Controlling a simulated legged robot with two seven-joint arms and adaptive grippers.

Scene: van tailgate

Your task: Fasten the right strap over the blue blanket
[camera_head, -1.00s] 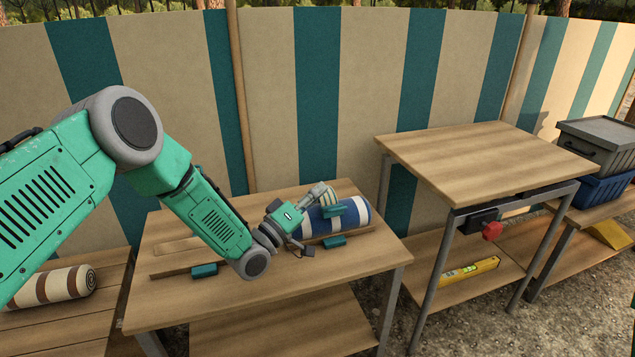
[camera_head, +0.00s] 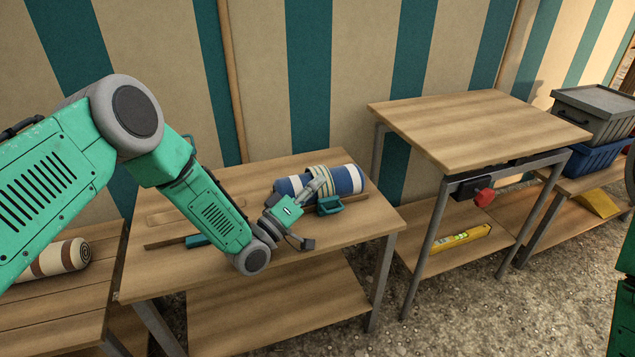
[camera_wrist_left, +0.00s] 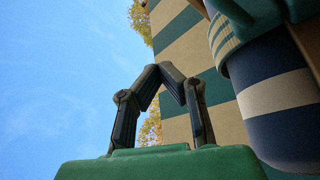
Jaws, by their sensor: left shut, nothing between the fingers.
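The blue blanket (camera_head: 347,179), a roll with white bands, lies at the back right of the middle table. A cream and teal striped strap (camera_head: 316,177) crosses over it. A teal buckle (camera_head: 329,205) sits at the strap's front end, low before the roll; I cannot tell whether it is latched. My left gripper (camera_head: 322,184) is shut and empty, just in front of the strap, partly overlapping it. In the left wrist view its fingertips (camera_wrist_left: 166,68) meet; the blanket (camera_wrist_left: 280,105) and strap (camera_wrist_left: 221,40) are to the right, apart from the fingers. My right gripper is out of view.
A brown-striped roll (camera_head: 55,260) lies on the left bench. A taller table (camera_head: 480,125), a yellow level (camera_head: 462,236) and crates (camera_head: 597,115) stand right.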

